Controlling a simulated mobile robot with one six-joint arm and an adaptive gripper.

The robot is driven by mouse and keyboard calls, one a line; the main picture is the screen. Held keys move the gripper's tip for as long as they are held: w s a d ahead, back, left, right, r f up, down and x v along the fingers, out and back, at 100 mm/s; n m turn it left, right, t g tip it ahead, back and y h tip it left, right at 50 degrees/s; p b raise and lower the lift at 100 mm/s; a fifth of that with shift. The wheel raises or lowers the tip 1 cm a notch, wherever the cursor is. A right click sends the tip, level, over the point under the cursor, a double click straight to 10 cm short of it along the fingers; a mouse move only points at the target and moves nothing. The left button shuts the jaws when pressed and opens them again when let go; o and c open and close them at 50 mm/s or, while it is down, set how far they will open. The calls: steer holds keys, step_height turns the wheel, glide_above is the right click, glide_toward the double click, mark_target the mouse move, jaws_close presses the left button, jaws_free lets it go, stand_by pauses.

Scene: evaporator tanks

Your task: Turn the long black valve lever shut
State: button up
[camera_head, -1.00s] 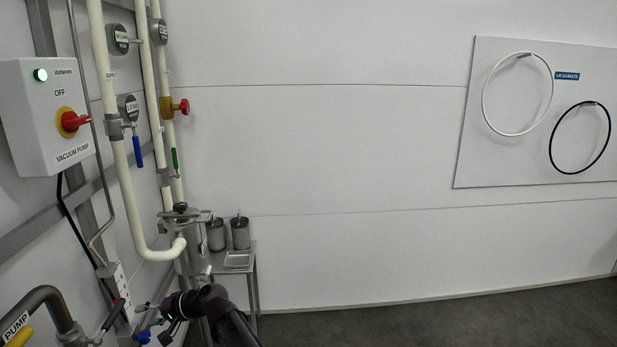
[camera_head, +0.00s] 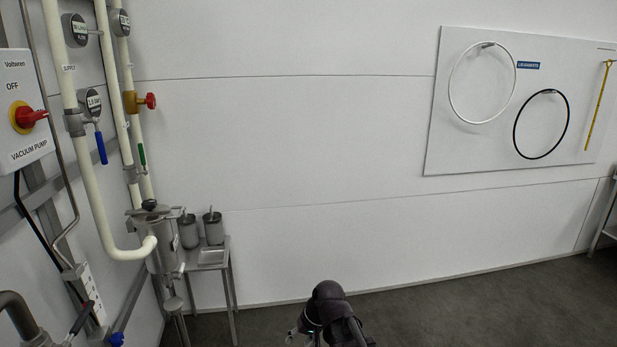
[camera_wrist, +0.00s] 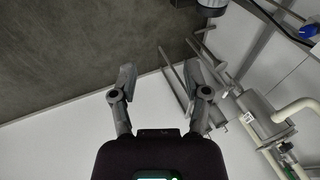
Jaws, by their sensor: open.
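A black lever (camera_head: 81,318) shows at the lower left of the head view, beside a dark grey bent pipe (camera_head: 17,312); its lower end is cut off by the frame edge. A black bar (camera_wrist: 283,20) shows at the top right of the wrist view; I cannot tell if it is the same lever. My gripper (camera_wrist: 160,74) is open and empty in the wrist view, with its two fingers spread apart. In the head view my arm is at the bottom middle, well to the right of the lever and apart from it.
A vacuum pump box (camera_head: 22,110) and cream pipes with a blue-handled valve (camera_head: 101,148) and a red knob (camera_head: 150,101) stand at the left. A small steel table (camera_head: 213,257) holds metal canisters. Gasket rings hang on a board (camera_head: 437,150).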

steer(key=s+d+f+m+g+h, duration=0.1)
steer(key=s+d+h, duration=0.15)
steer(key=d, duration=0.65)
steer(key=s+d+f+m+h, duration=0.15)
steer(key=s+d, duration=0.25)
steer(key=d, duration=0.6)
step_height(320, 180, up, 17)
steer(key=p, duration=1.6)
steer(key=shift+s+d+n, duration=0.2)
steer(key=shift+n, duration=0.15)
steer(key=shift+a, duration=0.1)
